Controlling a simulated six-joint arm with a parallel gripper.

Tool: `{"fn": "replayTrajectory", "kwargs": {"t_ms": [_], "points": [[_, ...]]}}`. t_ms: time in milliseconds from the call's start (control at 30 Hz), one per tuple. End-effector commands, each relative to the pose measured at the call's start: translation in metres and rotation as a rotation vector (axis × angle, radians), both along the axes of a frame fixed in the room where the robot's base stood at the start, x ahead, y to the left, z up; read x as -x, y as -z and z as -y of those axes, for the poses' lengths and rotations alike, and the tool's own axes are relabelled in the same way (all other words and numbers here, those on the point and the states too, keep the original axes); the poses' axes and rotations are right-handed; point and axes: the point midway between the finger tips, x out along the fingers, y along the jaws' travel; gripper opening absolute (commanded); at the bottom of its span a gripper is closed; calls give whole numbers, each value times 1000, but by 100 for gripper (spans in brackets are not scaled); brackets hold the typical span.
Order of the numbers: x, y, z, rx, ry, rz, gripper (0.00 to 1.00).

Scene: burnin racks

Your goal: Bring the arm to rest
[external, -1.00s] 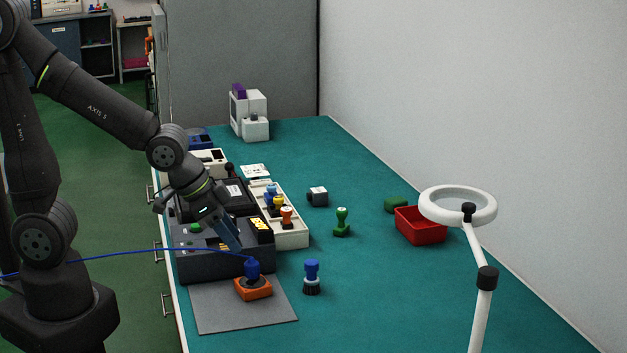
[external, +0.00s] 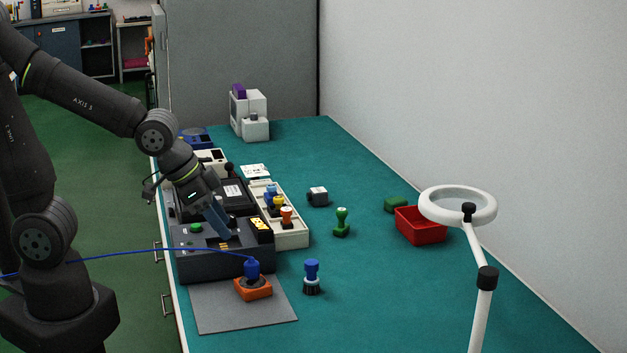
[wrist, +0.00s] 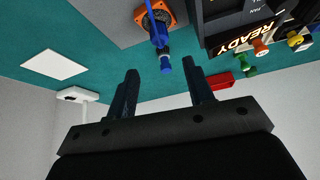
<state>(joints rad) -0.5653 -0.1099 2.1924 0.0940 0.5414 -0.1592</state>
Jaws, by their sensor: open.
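My gripper (external: 219,224) is above the dark burn-in unit (external: 220,262) in the external view, tilted downward. In the wrist view its two dark fingers (wrist: 162,85) stand apart with nothing held between them. A blue-handled tool (external: 311,275) stands upright on the teal bench and also shows in the wrist view (wrist: 165,63), beyond the fingertips. The unit's display reads READY (wrist: 250,38) in the wrist view.
An orange base with a blue plug and cable (external: 253,288) sits on a grey mat (external: 212,315). A cream tray (external: 293,236) holds several coloured-handled pieces. A green-handled piece (external: 342,222), red bin (external: 420,228) and white ring lamp (external: 484,300) stand right. The bench's front right is clear.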

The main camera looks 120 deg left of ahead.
Motion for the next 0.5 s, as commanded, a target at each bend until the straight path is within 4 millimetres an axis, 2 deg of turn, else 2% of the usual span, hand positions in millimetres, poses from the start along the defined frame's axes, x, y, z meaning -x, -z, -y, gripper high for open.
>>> {"fn": "replayTrajectory", "kwargs": {"t_ms": [500], "points": [[-22, 51, -18, 2, -1, -4, 48]]}}
